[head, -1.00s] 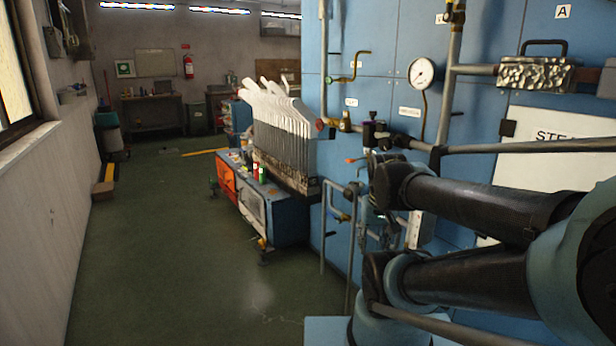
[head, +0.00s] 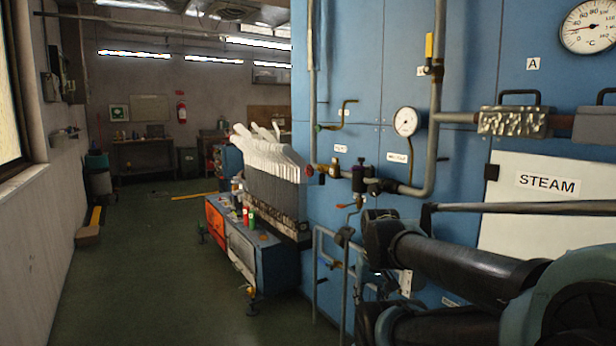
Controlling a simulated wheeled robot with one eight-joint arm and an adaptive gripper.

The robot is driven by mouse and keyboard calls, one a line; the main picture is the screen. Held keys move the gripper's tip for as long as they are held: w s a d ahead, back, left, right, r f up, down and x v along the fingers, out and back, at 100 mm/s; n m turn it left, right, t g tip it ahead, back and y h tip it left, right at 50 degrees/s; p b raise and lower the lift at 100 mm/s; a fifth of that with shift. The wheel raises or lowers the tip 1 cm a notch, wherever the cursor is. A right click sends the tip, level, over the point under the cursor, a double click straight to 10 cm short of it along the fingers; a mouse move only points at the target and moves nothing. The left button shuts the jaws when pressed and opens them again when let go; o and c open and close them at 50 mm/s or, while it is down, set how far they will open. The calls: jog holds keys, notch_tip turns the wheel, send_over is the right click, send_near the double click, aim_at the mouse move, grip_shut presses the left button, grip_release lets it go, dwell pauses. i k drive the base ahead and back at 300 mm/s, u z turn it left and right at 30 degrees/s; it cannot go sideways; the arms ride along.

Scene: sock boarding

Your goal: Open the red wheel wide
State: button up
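A small red wheel (head: 309,170) shows in the head view, seen nearly edge-on, at the left end of a short pipe run on the blue panel wall. My arm's dark links fill the lower right, below and to the right of the wheel. I cannot make out my gripper in this view.
A blue cart (head: 262,262) with an orange drawer and bottles stands left of the panel (head: 460,70), beside a rack of white sock boards (head: 265,150). A gauge (head: 405,121) and a STEAM sign (head: 547,210) are on the right.

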aim_at(311, 171)
jog(key=k, duration=1.3)
jog(key=u, duration=0.4)
jog(key=i, duration=0.75)
jog(key=u, duration=0.6)
jog(key=i, duration=1)
jog(key=z, duration=0.1)
